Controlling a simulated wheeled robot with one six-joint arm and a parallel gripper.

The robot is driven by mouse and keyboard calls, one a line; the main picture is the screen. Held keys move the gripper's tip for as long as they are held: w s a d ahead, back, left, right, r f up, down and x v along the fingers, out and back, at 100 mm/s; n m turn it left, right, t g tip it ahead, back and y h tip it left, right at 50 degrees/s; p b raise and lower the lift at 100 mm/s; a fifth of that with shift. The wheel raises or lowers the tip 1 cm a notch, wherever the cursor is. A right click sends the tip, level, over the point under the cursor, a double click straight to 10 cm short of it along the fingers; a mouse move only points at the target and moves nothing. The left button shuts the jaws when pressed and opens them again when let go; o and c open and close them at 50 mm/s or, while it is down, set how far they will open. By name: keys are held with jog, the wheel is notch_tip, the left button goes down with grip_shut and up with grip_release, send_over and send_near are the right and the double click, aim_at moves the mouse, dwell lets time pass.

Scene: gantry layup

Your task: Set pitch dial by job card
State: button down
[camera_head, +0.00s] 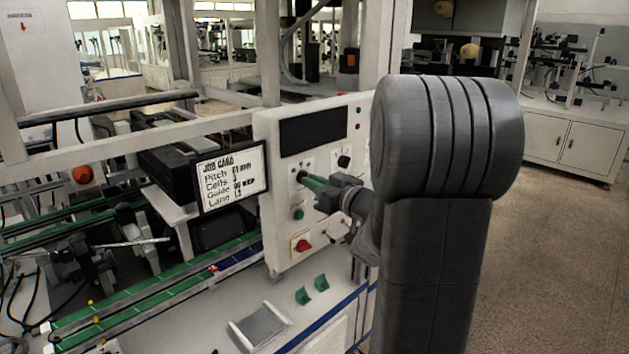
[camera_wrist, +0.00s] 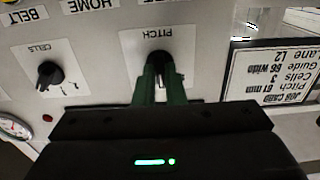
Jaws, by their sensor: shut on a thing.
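The pitch dial (camera_wrist: 160,58) is a dark knob on a white plate marked PITCH, shown upside down in the wrist view. My gripper (camera_wrist: 160,75) has its two green fingers shut on the dial, one on each side. In the head view my gripper (camera_head: 310,182) reaches the white control panel (camera_head: 272,130) from the right, and the dial (camera_head: 301,176) is partly covered by the fingers. The job card (camera_head: 230,178) stands left of the panel and also shows upside down in the wrist view (camera_wrist: 270,75). It appears to read Pitch 61 mm, Cells 3. The dial's scale is hidden.
The cells dial (camera_wrist: 49,74) sits beside the pitch dial. A green button (camera_head: 298,213) and a red knob on yellow (camera_head: 302,245) are below on the panel. Green conveyor rails (camera_head: 150,300) and small green blocks (camera_head: 320,282) lie in front.

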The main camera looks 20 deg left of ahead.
jog(key=c, duration=1.5)
grip_release()
jog(key=shift+d, duration=0.1)
jog(key=b+v, duration=0.2)
jog(key=v, duration=1.1)
jog(key=shift+s+d, duration=0.2)
jog(key=shift+d, duration=0.1)
jog(key=shift+a, duration=0.1)
jog(key=p+x, duration=0.2)
jog(key=x, duration=1.1)
jog(key=shift+w+a, duration=0.2)
jog(key=shift+a, duration=0.1)
jog(key=shift+d, duration=0.1)
